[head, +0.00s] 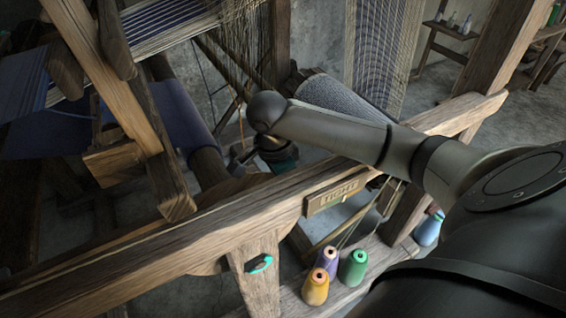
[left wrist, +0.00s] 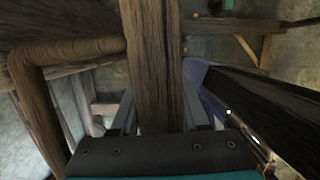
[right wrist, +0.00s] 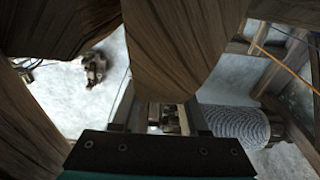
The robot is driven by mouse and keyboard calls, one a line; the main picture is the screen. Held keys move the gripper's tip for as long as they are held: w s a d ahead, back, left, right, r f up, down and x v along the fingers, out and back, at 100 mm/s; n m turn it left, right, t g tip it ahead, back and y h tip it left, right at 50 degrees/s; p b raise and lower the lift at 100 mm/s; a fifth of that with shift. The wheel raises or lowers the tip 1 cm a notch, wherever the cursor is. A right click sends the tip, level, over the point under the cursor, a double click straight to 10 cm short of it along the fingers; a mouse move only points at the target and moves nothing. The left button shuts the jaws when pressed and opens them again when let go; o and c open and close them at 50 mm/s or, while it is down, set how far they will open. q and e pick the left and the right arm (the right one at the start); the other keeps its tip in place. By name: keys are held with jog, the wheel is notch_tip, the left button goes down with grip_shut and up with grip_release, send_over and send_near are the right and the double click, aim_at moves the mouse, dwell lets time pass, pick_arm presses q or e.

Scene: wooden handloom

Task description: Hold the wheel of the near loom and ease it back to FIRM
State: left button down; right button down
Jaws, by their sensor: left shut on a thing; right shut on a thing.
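The wheel of the near loom is hard to make out; a rounded wooden edge (head: 207,266) shows below the front beam in the head view. A plaque (head: 336,194) on that beam bears small lettering that seems to read TIGHT. My left gripper (left wrist: 160,118) is shut on a wooden bar (left wrist: 152,60) running between its fingers; I cannot tell whether it belongs to the wheel. My right gripper (right wrist: 160,116), beyond the beam in the head view (head: 243,160), is shut on a wooden part (right wrist: 180,50) that tapers between its fingers. The contact is partly hidden.
The front beam (head: 130,245) crosses between me and the loom's inside. Orange (head: 315,288), purple (head: 327,262) and green (head: 352,268) thread cones stand on a low ledge. A grey roll (head: 345,100) lies behind my right arm. Bare floor shows at upper right.

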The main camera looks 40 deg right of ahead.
pick_arm(q)
jog(key=shift+a+f, duration=0.2)
pick_arm(e)
jog(key=shift+s+d, duration=0.1)
jog(key=shift+c, duration=1.2)
grip_release()
pick_arm(q)
jog(key=shift+f+m, duration=0.2)
jog(key=shift+m, duration=0.1)
pick_arm(e)
jog(key=shift+w+a+r, duration=0.1)
jog(key=shift+a+r, duration=0.1)
jog(key=shift+r, duration=1.3)
jog(key=shift+w+a+r, duration=0.1)
jog(key=shift+a+r, duration=0.15)
jog(key=shift+r, duration=1.25)
jog(key=shift+a+r, duration=0.2)
jog(key=shift+r, duration=1.3)
jog(key=shift+o, duration=1.2)
